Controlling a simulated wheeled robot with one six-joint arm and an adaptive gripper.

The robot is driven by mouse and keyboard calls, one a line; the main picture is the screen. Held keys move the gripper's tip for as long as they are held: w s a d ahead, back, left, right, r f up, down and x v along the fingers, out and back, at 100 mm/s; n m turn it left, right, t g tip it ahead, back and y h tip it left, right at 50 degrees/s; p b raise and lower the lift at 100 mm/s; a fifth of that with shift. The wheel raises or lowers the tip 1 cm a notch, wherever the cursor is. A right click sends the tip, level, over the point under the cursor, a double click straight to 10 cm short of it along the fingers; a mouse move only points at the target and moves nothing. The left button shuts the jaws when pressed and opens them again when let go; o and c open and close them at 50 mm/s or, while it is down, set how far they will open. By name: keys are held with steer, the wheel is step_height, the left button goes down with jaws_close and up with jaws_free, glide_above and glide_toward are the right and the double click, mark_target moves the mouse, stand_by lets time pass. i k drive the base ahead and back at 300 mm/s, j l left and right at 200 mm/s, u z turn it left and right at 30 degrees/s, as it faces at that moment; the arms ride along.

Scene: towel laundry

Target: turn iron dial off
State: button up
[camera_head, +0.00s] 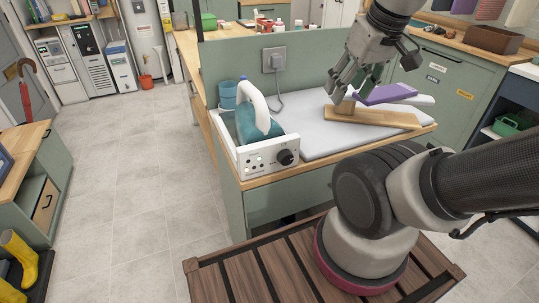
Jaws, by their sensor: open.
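The iron (251,120), with a white handle and a teal body, rests in a white station on the left end of the counter. The station's front panel (262,160) has small buttons, lights and a round black dial (286,157) at its right end. The dial's setting is too small to read. My gripper (349,95) is open, fingers pointing down, to the right of and above the dial, apart from it. Its fingertips are close to a small wooden block (344,107) on a wooden board (372,117); I cannot tell whether they touch.
A grey-white pad (312,130) covers the counter. A purple folded cloth (388,93) lies behind the board. A wall outlet (273,60) with a cord is on the green panel behind. A blue container (228,95) stands behind the iron.

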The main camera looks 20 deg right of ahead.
mark_target(285, 157)
steer(key=k+j+z, duration=0.2)
steer(key=k+j, duration=0.15)
steer(key=k+j+z, duration=0.2)
steer(key=k, duration=0.4)
steer(key=k+j+z, duration=0.2)
steer(key=k, duration=0.25)
steer(key=j, duration=0.1)
